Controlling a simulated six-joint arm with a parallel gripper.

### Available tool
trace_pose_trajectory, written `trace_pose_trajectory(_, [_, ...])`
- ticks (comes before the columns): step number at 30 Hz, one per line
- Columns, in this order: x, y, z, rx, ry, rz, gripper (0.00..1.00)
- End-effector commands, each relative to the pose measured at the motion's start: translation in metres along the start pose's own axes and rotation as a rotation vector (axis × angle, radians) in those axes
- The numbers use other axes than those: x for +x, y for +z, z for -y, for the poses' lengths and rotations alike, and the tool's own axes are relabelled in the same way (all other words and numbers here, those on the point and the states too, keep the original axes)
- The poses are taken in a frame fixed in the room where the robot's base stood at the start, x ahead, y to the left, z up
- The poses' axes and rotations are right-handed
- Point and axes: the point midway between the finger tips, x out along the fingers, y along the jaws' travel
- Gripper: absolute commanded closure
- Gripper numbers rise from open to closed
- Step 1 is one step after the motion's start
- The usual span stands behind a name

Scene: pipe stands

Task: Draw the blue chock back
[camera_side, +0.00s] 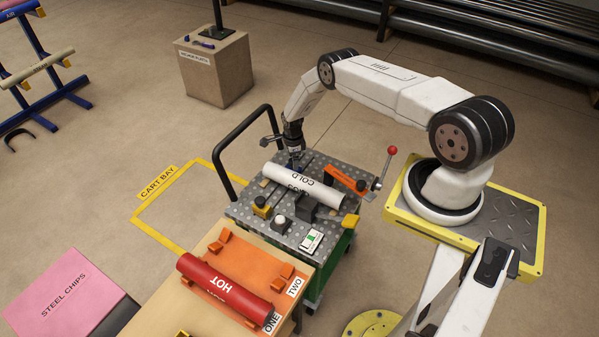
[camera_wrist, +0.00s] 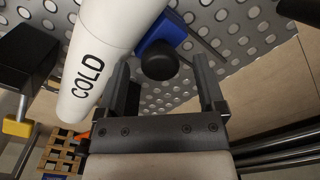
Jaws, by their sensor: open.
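The blue chock (camera_wrist: 168,32) with a black round knob (camera_wrist: 158,62) sits on the perforated cart top against the white COLD pipe (camera_wrist: 98,50). My gripper (camera_wrist: 161,68) is open in the wrist view, with the knob between or just beyond its two fingertips. I cannot tell whether the fingers touch it. In the side view my gripper (camera_side: 294,152) points down behind the COLD pipe (camera_side: 302,184), which lies across the cart. The chock is mostly hidden there by the pipe and gripper.
A yellow chock (camera_side: 262,208) stands on the cart's near side, with an orange clamp (camera_side: 345,180) and red-knobbed lever (camera_side: 391,151) at right. A red HOT pipe (camera_side: 225,288) lies on the orange rack in front. A black handle (camera_side: 228,160) rises at the cart's left.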

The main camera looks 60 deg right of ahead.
Motion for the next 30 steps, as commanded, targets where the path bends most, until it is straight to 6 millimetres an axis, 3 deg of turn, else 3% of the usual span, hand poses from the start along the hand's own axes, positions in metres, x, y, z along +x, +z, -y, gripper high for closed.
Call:
trace_pose_trajectory(6, [0.0,0.0,0.0,0.0,0.0,0.0,0.12])
trace_pose_trajectory(9, [0.0,0.0,0.0,0.0,-0.001,0.0,0.44])
trace_pose_trajectory(12, [0.0,0.0,0.0,0.0,-0.001,0.0,0.69])
trace_pose_trajectory(30, [0.0,-0.012,0.013,0.002,-0.004,0.001,0.69])
